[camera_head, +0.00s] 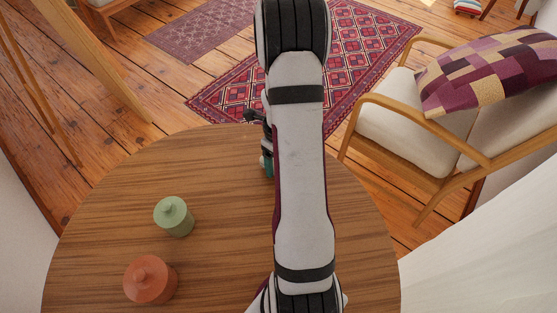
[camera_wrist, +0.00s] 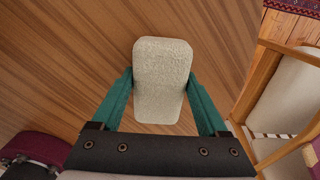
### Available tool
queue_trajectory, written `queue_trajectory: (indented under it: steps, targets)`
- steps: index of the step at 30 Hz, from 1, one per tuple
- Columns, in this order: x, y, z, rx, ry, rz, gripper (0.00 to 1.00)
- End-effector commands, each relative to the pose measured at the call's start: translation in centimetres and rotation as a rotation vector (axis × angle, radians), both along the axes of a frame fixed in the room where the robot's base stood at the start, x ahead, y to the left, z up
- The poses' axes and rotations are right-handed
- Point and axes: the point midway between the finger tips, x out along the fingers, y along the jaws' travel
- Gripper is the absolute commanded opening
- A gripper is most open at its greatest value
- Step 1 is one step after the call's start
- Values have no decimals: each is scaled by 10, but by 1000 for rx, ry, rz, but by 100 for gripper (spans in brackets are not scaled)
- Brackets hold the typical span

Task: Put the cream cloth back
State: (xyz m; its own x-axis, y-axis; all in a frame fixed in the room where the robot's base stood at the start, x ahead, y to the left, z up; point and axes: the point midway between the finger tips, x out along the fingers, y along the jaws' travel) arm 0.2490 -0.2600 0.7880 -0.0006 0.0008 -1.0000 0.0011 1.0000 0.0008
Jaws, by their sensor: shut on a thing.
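The cream cloth (camera_wrist: 162,70) is a pale, textured, rounded rectangle in the wrist view. My gripper (camera_wrist: 160,85) has its two teal fingers against the cloth's left and right sides and is shut on it. The wooden table top (camera_wrist: 80,65) lies beneath; I cannot tell whether the cloth touches it. In the head view my arm hides the cloth, and only a sliver of teal finger shows at the arm's left edge, over the far part of the table (camera_head: 110,215).
A green lidded jar (camera_head: 174,216) and a terracotta lidded jar (camera_head: 150,280) stand on the table's left side. An armchair (camera_head: 395,115) with a patchwork cushion (camera_head: 487,72) stands beyond the table's right edge. The tabletop between the jars and my arm is clear.

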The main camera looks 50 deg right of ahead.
Motion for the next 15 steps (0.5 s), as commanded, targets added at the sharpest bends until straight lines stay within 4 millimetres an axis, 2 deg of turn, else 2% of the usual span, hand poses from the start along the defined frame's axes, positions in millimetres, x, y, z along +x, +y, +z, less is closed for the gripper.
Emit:
queue_trajectory:
  steps: [11, 12, 15]
  targets:
    - [0, 0, -7, 0, 0, 1, 25]
    - [0, 0, -7, -1, -1, 1, 82]
    - [0, 0, -7, -1, -1, 1, 100]
